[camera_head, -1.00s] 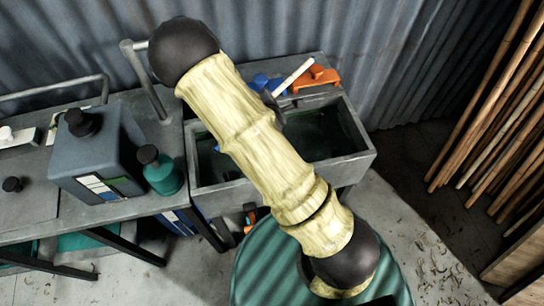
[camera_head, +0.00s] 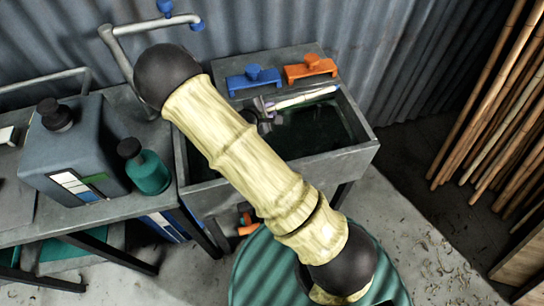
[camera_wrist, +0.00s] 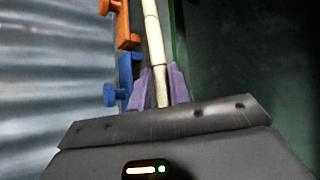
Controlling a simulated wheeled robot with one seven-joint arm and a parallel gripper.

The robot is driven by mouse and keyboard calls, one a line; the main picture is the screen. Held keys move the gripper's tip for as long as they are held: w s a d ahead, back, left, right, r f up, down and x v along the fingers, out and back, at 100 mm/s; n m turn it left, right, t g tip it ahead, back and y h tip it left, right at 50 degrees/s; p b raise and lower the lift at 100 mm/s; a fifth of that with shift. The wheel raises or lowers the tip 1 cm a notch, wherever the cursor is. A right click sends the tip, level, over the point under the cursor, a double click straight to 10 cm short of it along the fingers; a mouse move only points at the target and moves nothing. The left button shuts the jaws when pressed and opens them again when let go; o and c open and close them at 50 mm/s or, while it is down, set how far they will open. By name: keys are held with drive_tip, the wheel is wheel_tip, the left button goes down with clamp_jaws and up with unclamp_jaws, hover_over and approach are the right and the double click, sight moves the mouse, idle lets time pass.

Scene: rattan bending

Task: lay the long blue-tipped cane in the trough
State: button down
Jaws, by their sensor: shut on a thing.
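The trough (camera_head: 335,160) is a grey rectangular basin with a dark inside, against the corrugated wall. The pale cane (camera_head: 305,98) shows above its back part, running roughly along the back rim. My gripper (camera_head: 268,104), with purple fingers, is at the cane's left visible part, over the trough. In the wrist view my gripper (camera_wrist: 163,88) is shut on the cane (camera_wrist: 153,40), which runs up out of the picture. My arm hides the trough's left middle and any cane beyond the fingers. I cannot tell whether the cane touches the trough.
A blue clamp (camera_head: 254,80) and an orange clamp (camera_head: 310,68) sit along the trough's back edge. A tap pipe (camera_head: 150,27) rises behind. A grey canister (camera_head: 72,150) and a teal bottle (camera_head: 146,166) stand on the left bench. Several canes (camera_head: 500,100) lean at right.

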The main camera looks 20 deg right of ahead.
drive_tip(key=shift+m+g+h, duration=0.6)
drive_tip(key=shift+m+g, duration=0.2)
drive_tip(key=f, duration=0.1)
drive_tip(key=a+f+b, duration=0.1)
drive_tip(key=f, duration=0.1)
drive_tip(key=s+f, duration=0.1)
drive_tip(key=f, duration=0.1)
drive_tip(key=shift+a+b, duration=0.3)
drive_tip(key=shift+b, duration=0.05)
drive_tip(key=shift+f, duration=2.9)
drive_tip(key=shift+f, duration=2.1)
drive_tip(key=shift+f, duration=0.35)
drive_tip(key=shift+f, duration=0.3)
